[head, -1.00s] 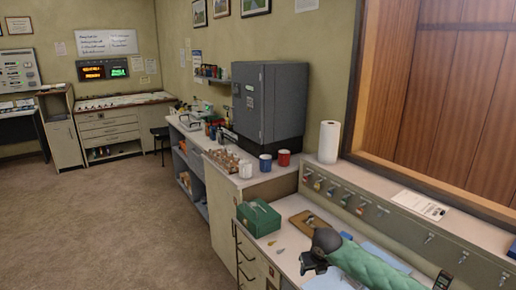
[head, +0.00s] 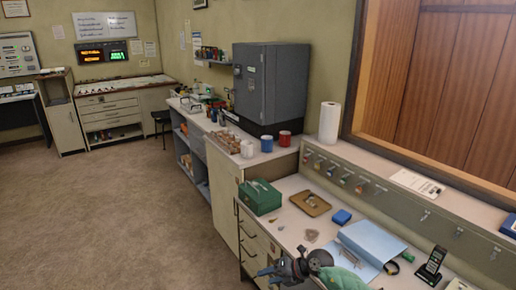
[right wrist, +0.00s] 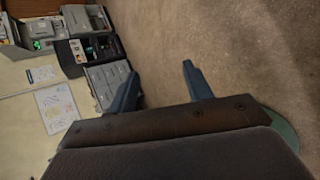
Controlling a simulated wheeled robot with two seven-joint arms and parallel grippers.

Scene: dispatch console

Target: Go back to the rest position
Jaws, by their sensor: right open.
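My right gripper (head: 268,273) shows at the bottom of the head view, by the front edge of the desk (head: 290,218). My right arm, in a green sleeve, comes in from the bottom right. In the right wrist view the two blue fingers of this gripper (right wrist: 158,78) stand wide apart. Nothing is between them, only carpet behind. My left gripper is in neither view.
A paper towel roll (head: 330,123) stands behind. Open carpet (head: 130,210) lies left.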

